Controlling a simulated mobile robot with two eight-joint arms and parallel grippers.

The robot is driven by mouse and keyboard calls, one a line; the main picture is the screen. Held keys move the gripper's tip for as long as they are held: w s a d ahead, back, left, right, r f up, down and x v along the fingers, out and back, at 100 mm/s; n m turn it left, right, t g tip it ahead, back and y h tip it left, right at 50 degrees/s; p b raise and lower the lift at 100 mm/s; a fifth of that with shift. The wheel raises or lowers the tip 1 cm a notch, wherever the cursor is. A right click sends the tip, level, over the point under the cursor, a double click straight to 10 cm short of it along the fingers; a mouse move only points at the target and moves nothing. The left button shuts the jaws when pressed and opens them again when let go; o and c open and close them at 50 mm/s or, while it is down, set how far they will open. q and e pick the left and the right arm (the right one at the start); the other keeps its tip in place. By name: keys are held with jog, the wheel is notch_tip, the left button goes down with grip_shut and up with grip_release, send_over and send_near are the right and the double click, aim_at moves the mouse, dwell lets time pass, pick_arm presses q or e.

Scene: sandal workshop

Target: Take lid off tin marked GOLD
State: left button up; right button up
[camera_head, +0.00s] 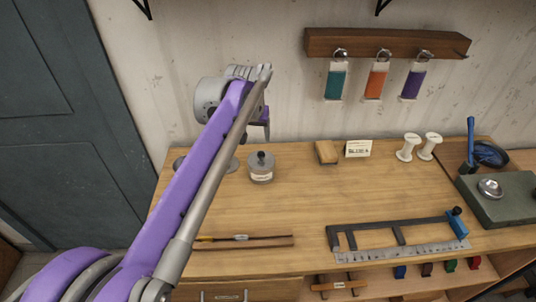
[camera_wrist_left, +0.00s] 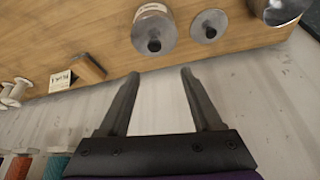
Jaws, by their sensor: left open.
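A grey metal tin (camera_head: 261,174) with a dark-knobbed lid (camera_head: 261,159) and a pale label stands on the bench; I cannot read the label. The tin also shows in the left wrist view (camera_wrist_left: 168,38), at the top beyond my fingers. Beside it there is a flat grey disc with a dark knob (camera_wrist_left: 209,25), mostly behind my arm in the head view. Another shiny metal container (camera_wrist_left: 285,10) is cut off at the top right. My left gripper (camera_wrist_left: 158,75) is open and empty, apart from the tin. My right gripper is not in view.
A wooden block (camera_head: 326,153), a small card (camera_head: 358,149) and white spools (camera_head: 406,147) stand along the back. A metal frame tool (camera_head: 390,222) and a ruler (camera_head: 400,255) lie at the front. The middle of the bench is clear.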

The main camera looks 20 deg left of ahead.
aim_at(261, 154)
pick_arm(q)
jog(key=x, duration=0.3)
jog(key=shift+s+d+f, duration=0.1)
jog(key=shift+s+f, duration=0.1)
jog(key=shift+f, duration=0.25)
jog(key=shift+s+d+x, duration=0.1)
jog(key=shift+d+x, duration=0.05)
jog(key=shift+x, duration=0.85)
jog(key=shift+s+d+x, duration=0.1)
jog(key=shift+d+x, duration=0.05)
jog(key=shift+x, duration=0.85)
jog(key=shift+s+d+x, duration=0.1)
jog(key=shift+d+x, duration=0.05)
jog(key=shift+x, duration=0.8)
jog(key=shift+f, duration=0.15)
grip_shut()
